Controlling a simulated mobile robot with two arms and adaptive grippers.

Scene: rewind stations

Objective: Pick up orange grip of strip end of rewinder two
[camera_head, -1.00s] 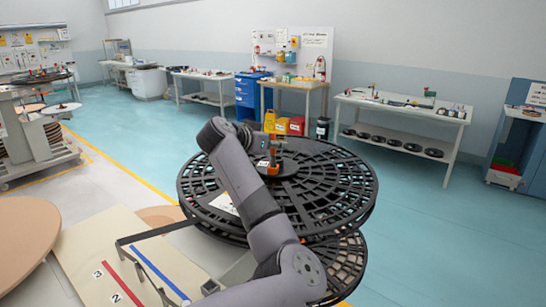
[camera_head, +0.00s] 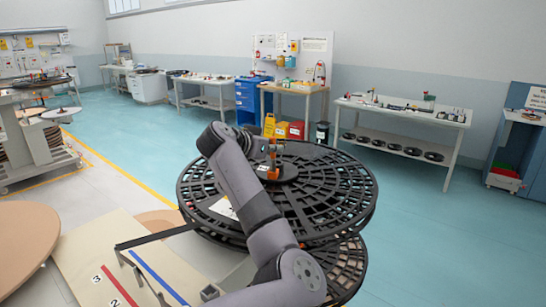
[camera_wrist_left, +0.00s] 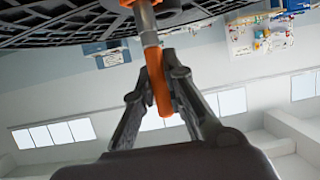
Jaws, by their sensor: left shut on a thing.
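A grey metal rod (camera_wrist_left: 146,22) joins the grip's other end, toward the reel. In the head view my left forearm crosses the reel and hides part of it. My right gripper is not in view.
A second black reel (camera_head: 345,275) lies below the first. A beige board (camera_head: 80,255) with red and blue stripes and a round tan disc (camera_head: 25,245) lie at left. Workbenches (camera_head: 400,107) line the back wall. The blue floor (camera_head: 440,240) at right is clear.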

